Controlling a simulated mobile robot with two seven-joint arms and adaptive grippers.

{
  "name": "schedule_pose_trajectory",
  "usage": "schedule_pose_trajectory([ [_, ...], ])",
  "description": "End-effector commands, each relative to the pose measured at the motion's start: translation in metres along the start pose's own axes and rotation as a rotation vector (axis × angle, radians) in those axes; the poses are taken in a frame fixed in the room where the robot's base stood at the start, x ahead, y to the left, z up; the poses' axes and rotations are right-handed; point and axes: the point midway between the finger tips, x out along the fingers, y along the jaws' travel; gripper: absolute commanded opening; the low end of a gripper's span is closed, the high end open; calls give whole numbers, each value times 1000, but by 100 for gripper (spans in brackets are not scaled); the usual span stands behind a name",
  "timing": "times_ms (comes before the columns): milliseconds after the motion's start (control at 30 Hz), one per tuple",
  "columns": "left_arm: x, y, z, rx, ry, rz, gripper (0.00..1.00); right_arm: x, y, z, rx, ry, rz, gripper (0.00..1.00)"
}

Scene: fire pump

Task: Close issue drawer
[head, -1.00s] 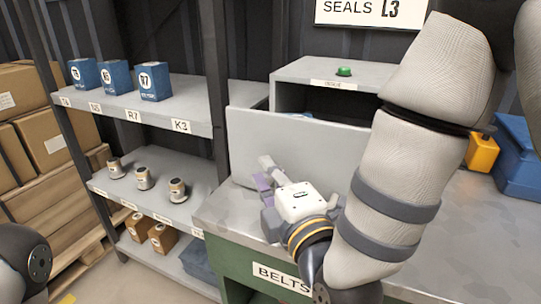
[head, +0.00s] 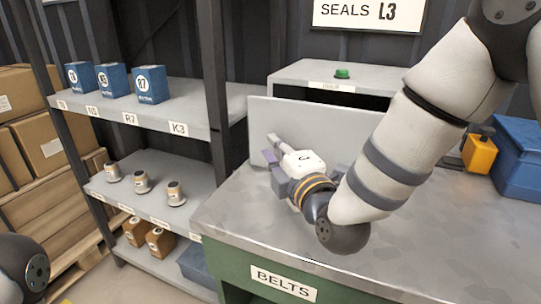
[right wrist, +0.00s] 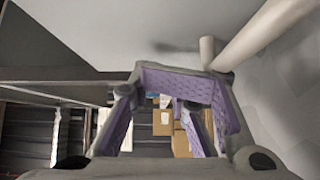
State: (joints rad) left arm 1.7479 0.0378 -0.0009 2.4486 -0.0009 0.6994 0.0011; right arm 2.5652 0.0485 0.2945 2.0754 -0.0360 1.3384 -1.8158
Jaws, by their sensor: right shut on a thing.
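The issue drawer has a wide, plain grey front panel (head: 335,137). It stands before the grey cabinet (head: 302,76) on the bench, and a dark gap shows above the panel's top edge, so the drawer is partly out. My right gripper (head: 271,157) is at the left part of the panel, shut on the pale bar handle (head: 274,143). In the right wrist view the handle (right wrist: 262,38) runs close to the purple finger pads, beside the grey panel (right wrist: 130,30). The exact contact is hard to see. My left gripper is out of view.
A green button (head: 342,73) is on the cabinet top. A shelf rack (head: 188,118) with boxes and small parts stands at left. A blue bin (head: 520,160) and a yellow item (head: 481,153) are at right.

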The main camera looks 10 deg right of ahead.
Motion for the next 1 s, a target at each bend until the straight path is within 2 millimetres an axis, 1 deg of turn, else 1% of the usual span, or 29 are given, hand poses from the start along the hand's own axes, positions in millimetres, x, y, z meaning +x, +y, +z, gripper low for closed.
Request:
schedule_pose_trajectory([
  [33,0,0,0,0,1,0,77,11,1,12,-5,-6,3,0],
  [100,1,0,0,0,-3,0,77,25,0,27,-5,-6,3,0],
  [200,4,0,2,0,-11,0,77,43,-2,45,-3,-5,1,0],
  [333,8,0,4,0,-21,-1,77,59,-2,60,-2,-4,-1,0],
  [500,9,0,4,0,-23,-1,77,66,-1,68,-2,-4,-2,0],
  [1000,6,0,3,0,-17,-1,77,67,3,70,-5,-7,4,0],
])
